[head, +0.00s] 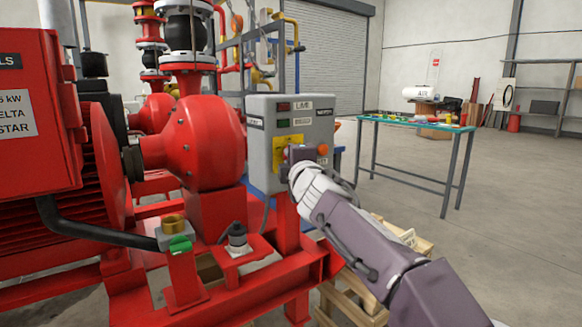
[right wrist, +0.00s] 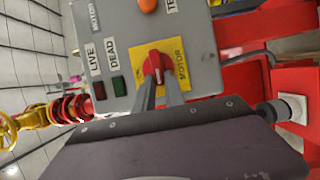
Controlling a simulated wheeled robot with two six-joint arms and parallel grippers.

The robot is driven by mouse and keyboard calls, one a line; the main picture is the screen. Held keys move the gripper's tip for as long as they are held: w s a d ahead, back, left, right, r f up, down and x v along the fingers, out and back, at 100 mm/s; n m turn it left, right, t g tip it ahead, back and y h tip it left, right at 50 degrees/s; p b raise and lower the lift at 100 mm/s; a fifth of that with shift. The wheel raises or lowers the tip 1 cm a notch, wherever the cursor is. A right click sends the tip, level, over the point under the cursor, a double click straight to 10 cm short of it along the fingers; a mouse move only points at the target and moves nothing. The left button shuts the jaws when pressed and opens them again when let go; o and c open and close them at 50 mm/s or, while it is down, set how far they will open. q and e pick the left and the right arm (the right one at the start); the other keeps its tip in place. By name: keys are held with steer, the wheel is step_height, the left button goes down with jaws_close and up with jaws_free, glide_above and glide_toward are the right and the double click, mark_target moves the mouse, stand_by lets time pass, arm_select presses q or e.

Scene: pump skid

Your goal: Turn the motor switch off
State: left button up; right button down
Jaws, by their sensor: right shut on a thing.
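The grey motor control box (head: 262,112) stands on a red post at the centre of the head view. My right gripper (right wrist: 160,84) is shut on the red switch, one finger on each side. In the head view my right gripper (head: 292,158) is against the box front and hides the switch; part of the yellow plate shows. The switch's position marks cannot be read. My left gripper is out of view.
The box has a red lamp (right wrist: 98,90) by LIVE, a green lamp (right wrist: 118,86) by DEAD, and an orange button (head: 322,149). A red pump (head: 205,140) stands at left. A green-topped table (head: 415,123) is behind at right. Floor at right is clear.

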stand_by(0.5)
steer(key=c, duration=1.4)
jaws_free()
steer(key=shift+w, duration=0.1)
steer(key=b+v, duration=0.2)
steer(key=v, duration=0.7)
steer(key=shift+d, duration=0.1)
